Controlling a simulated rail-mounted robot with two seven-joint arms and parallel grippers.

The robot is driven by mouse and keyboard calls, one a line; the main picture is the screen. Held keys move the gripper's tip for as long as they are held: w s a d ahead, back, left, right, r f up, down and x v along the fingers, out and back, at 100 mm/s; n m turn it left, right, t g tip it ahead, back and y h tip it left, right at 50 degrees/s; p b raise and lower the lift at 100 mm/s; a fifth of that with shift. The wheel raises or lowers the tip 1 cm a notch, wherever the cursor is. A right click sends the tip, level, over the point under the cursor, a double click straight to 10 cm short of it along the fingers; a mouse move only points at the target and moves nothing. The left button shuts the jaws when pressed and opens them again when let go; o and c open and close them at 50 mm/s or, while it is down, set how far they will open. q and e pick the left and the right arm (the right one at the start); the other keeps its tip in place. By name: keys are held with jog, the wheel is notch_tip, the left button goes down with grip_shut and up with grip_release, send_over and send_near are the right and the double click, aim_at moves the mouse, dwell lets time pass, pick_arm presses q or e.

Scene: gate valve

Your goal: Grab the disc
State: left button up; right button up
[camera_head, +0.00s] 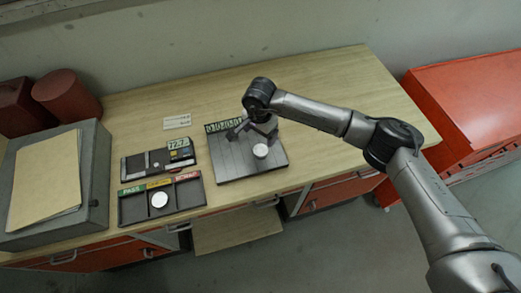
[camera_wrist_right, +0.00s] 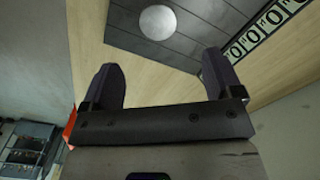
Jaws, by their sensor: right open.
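A white round disc (camera_head: 260,150) sits on a dark slatted plate (camera_head: 232,168) on the workbench; it also shows in the right wrist view (camera_wrist_right: 157,22), beyond the fingertips. A second pale disc (camera_head: 159,199) lies in the middle compartment of a dark tray (camera_head: 132,212) with green, yellow and red labels. My right gripper (camera_head: 254,130) is over the back part of the dark plate, behind the first disc. In the right wrist view its two fingers (camera_wrist_right: 160,62) are spread, with nothing between them. My left gripper is not in view.
A number strip (camera_head: 222,126) stands at the plate's back edge. A dark device with a numeric display (camera_head: 179,144) lies behind the tray. A grey box with a board (camera_head: 45,193) and red containers (camera_head: 67,95) fill the left. The bench's right end (camera_head: 360,85) is clear beneath my arm.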

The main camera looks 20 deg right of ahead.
send_over(261, 150)
notch_tip(261, 150, down, 4)
jog(key=shift+w+a+f, duration=0.15)
jog(key=shift+f+p, duration=0.5)
jog(key=shift+f, duration=0.1)
jog(key=shift+f+p, duration=0.3)
jog(key=shift+f, duration=1.75)
jog(key=shift+c, duration=0.3)
jog(key=c, duration=1.2)
jog(key=shift+o, duration=0.2)
jog(key=shift+r, duration=0.1)
